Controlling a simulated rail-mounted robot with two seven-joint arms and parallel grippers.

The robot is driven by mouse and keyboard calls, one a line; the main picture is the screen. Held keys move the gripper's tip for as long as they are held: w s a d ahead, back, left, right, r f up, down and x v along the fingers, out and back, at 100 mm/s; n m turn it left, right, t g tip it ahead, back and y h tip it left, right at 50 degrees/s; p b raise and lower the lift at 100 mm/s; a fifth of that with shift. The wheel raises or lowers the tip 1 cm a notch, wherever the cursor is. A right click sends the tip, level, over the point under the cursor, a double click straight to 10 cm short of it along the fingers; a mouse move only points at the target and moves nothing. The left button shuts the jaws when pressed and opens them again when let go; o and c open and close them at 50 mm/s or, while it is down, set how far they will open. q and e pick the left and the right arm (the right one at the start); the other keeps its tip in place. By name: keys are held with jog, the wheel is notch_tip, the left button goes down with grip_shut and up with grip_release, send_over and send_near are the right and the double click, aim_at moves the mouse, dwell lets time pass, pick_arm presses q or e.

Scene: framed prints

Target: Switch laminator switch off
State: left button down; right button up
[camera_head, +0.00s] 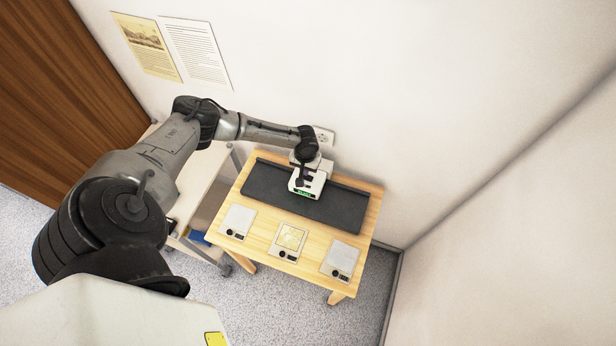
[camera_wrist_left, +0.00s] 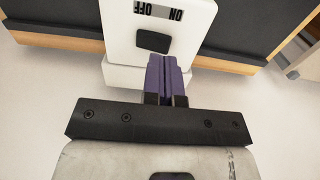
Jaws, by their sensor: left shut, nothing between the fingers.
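In the left wrist view the box (camera_wrist_left: 118,32) has a black rocker switch (camera_wrist_left: 153,42) and an ON/OFF label that reads upside down. Which way the rocker is tilted I cannot tell. My left gripper (camera_head: 306,177) is over the box, and its purple fingers (camera_wrist_left: 166,60) are shut and empty. Their tips show just below the rocker in the wrist view; whether they touch the box I cannot tell. My right gripper is not in view.
Two prints hang on the wall. A white wheeled cart (camera_head: 200,190) stands left of the table.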

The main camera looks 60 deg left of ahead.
pick_arm(q)
jog(key=shift+f+b, duration=0.35)
jog(key=shift+f, duration=0.2)
jog(key=shift+f+b, duration=0.3)
jog(key=shift+f, duration=0.25)
dwell(0.4)
jog(key=shift+f+b, duration=0.3)
jog(key=shift+f, duration=0.15)
dwell(0.4)
notch_tip(320, 180, up, 4)
jog(key=p, duration=0.4)
jog(key=shift+r+p, duration=0.2)
jog(key=shift+p, duration=0.2)
notch_tip(320, 180, up, 3)
jog(key=p, duration=0.3)
jog(key=shift+f, duration=0.1)
jog(key=shift+f, duration=0.1)
